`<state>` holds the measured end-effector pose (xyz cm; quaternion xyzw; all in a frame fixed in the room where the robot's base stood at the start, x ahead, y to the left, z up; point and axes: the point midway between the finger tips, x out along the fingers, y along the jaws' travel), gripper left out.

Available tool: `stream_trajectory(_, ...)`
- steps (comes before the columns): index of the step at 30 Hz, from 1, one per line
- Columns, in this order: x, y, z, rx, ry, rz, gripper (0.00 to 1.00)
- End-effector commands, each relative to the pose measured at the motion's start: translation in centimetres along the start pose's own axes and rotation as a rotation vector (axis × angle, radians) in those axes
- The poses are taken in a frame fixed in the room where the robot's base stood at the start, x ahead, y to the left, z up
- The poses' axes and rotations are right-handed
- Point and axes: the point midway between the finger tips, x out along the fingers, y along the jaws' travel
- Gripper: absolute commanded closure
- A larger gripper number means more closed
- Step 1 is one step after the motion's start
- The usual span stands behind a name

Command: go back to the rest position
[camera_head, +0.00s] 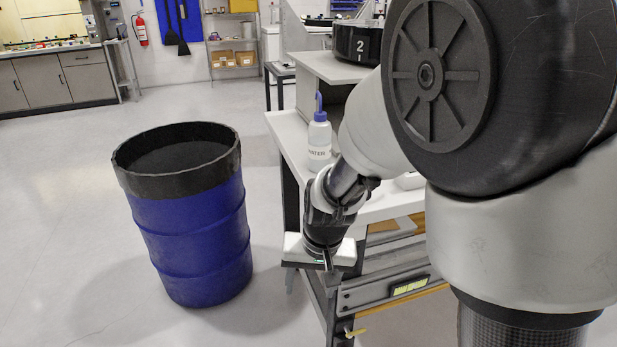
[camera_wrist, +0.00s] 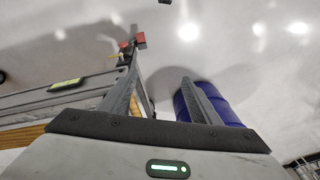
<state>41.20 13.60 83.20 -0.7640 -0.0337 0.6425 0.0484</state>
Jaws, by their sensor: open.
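My gripper (camera_head: 327,262) hangs low at the front left corner of the white workbench (camera_head: 285,135), to the right of the blue drum. In the wrist view its two fingers (camera_wrist: 163,78) stand apart, with grey floor between them and nothing held. My arm reaches down from the right of the head view and covers part of the bench.
A blue drum with a black rim (camera_head: 190,225) stands on the floor at left; it also shows in the wrist view (camera_wrist: 222,103). A white bottle with a blue cap (camera_head: 319,140) stands on the bench close to my arm. Floor left of the drum is clear.

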Motion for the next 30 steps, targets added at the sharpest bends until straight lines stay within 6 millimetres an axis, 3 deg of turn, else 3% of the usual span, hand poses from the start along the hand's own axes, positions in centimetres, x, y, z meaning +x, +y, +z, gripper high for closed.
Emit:
stream_trajectory(1,-3.0,0.8,-0.1,0.006,0.03,-0.025,0.43)
stream_trajectory(3,-6.5,1.9,0.4,0.0,0.062,-0.044,0.43)
stream_trajectory(9,-14.9,5.8,3.2,-0.027,0.166,-0.039,0.43)
stream_trajectory(15,-19.4,8.6,6.4,-0.043,0.244,0.014,0.43)
stream_trajectory(24,-22.9,11.6,10.5,-0.046,0.328,0.116,0.43)
stream_trajectory(25,-24.5,11.3,10.1,-0.048,0.322,0.113,0.43)
stream_trajectory(30,-28.1,10.8,9.4,-0.049,0.318,0.11,0.43)
